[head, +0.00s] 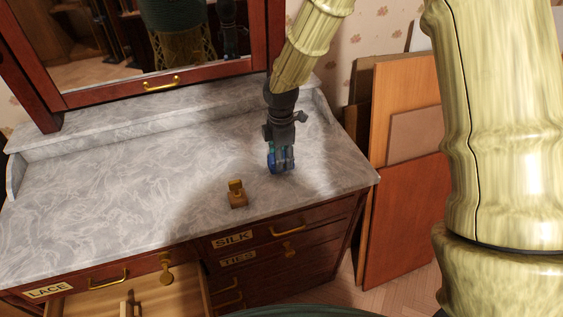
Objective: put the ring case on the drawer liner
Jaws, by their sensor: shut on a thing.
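My gripper (281,160) is over the right part of the grey marble dresser top (110,195), pointing down. It is shut on a small blue thing (272,160), mostly hidden by the fingers. This may be the ring case; I cannot tell for sure. It is low over the marble, and I cannot tell if it touches. A small golden-brown piece with an upright part (237,194) stands on the marble to the left and nearer the front edge. The drawer labelled LACE (185,291) is open at the bottom left. I cannot make out a separate drawer liner in its pale inside.
A mirror in a red-brown frame (170,85) stands behind the dresser top. Closed drawers labelled SILK (232,240) and TIES (238,258) are at the front right. Wooden panels (405,190) lean by the wall at right. The left of the marble is clear.

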